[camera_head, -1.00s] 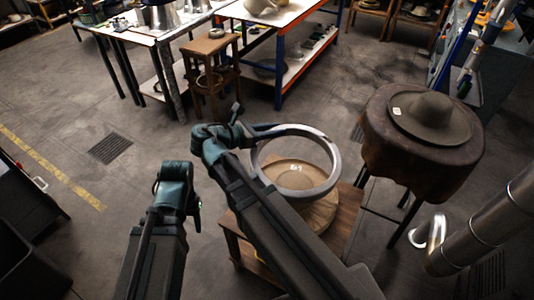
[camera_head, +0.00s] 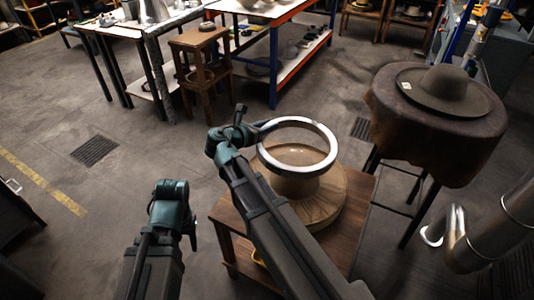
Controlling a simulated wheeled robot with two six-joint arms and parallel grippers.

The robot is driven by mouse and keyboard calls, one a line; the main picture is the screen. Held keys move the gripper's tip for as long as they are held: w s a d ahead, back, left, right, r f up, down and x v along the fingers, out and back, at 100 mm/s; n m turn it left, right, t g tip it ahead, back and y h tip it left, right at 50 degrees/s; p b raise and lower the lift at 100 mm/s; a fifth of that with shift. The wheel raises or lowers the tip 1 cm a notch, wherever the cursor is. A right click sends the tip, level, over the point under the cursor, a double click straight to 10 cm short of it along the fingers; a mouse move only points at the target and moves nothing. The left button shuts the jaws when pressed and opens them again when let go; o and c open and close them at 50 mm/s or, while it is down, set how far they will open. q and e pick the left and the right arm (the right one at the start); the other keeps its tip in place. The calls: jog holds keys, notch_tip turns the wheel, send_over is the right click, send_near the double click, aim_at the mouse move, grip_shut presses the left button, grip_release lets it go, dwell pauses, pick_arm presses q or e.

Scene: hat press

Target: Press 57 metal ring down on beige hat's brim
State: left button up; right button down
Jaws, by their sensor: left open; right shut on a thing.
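The metal ring (camera_head: 328,134) is a shiny silver hoop, held nearly level by my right gripper (camera_head: 262,130) at its left edge. The ring is around or just above the crown of the beige hat (camera_head: 299,186); I cannot tell its exact height. The hat's brim (camera_head: 330,205) spreads out below the ring, apart from it, over a small wooden table (camera_head: 357,195). My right arm hides the hat's left side. My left gripper (camera_head: 192,232) is open and empty, over the floor left of the table.
A dark hat (camera_head: 447,90) lies on a brown-covered round stand (camera_head: 430,130) to the right. A metal pipe (camera_head: 490,240) is at the lower right. A wooden stool (camera_head: 203,70) and work tables stand behind.

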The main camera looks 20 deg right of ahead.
pick_arm(q)
notch_tip(320, 180, down, 8)
jog(key=b, duration=0.6)
pick_arm(e)
jog(key=w+d+f+n+t+y, duration=0.1)
jog(key=w+f, duration=0.2)
jog(key=f, duration=0.5)
jog(key=shift+w+n+t, duration=0.2)
jog(key=shift+n+t, duration=0.1)
jog(key=shift+t, duration=0.1)
pick_arm(q)
jog(key=shift+f, duration=0.25)
pick_arm(e)
jog(key=shift+f, duration=0.1)
pick_arm(q)
notch_tip(320, 180, down, 11)
jog(key=b, duration=1.1)
jog(key=shift+f+b, duration=0.15)
jog(key=shift+b, duration=0.25)
pick_arm(e)
notch_tip(320, 180, down, 11)
jog(key=shift+f, duration=0.15)
pick_arm(q)
jog(key=shift+f+b, duration=0.7)
pick_arm(e)
jog(key=shift+s+f, duration=0.1)
jog(key=shift+f, duration=0.65)
dwell(1.4)
